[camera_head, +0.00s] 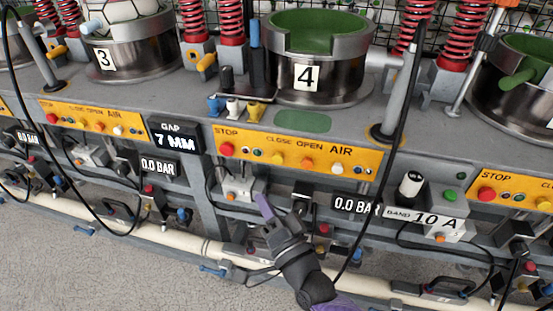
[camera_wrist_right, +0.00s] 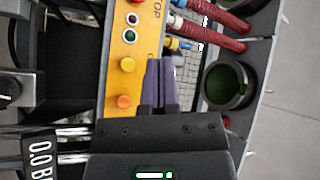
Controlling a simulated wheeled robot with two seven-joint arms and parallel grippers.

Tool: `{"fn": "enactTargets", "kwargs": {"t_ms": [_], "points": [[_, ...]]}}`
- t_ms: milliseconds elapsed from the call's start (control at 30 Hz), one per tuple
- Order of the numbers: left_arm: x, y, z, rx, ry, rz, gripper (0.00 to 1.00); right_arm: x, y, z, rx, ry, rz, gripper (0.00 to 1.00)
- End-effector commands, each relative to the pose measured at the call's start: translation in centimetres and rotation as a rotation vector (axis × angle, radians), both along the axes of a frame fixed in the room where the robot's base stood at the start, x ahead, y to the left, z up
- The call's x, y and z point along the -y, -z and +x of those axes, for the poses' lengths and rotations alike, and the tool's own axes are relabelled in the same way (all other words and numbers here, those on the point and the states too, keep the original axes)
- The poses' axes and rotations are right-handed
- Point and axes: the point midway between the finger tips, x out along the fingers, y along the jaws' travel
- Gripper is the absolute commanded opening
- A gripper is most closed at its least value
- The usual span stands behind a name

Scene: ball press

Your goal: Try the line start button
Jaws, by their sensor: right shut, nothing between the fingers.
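A green button (camera_head: 450,195) sits on a small grey box right of the station 4 panel; I cannot read a line start label on it. The yellow station 4 panel (camera_head: 300,151) carries a red STOP button (camera_head: 227,149) and a row of smaller coloured buttons. My right gripper (camera_head: 265,207) is shut and empty, below this panel, with its purple fingers pointing up and left. It is left of the green button and apart from it. In the right wrist view, its closed fingers (camera_wrist_right: 161,84) show beside a yellow button panel (camera_wrist_right: 124,80). My left gripper is not in view.
The station 4 press bowl (camera_head: 318,78) stands above the panel, with red springs beside it. Black cables hang across the front. A pale pipe (camera_head: 130,227) runs low.

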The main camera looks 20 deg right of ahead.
Motion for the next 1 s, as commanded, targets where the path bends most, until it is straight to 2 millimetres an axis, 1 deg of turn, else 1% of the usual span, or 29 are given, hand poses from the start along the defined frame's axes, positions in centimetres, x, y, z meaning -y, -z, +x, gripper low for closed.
{"fn": "enactTargets", "kwargs": {"t_ms": [167,500,700,1000], "points": [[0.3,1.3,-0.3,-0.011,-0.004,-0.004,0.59,1.3,0.4,1.9,-0.001,0.0,-0.003,0.0],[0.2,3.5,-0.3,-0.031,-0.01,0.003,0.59,3.9,0.4,5.8,0.0,0.0,-0.003,0.0],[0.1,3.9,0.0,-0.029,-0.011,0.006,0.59,4.6,0.2,6.8,-0.001,0.0,-0.001,0.0],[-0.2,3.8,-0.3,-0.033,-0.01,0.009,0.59,4.7,0.0,6.9,-0.001,0.0,-0.001,0.0]]}}
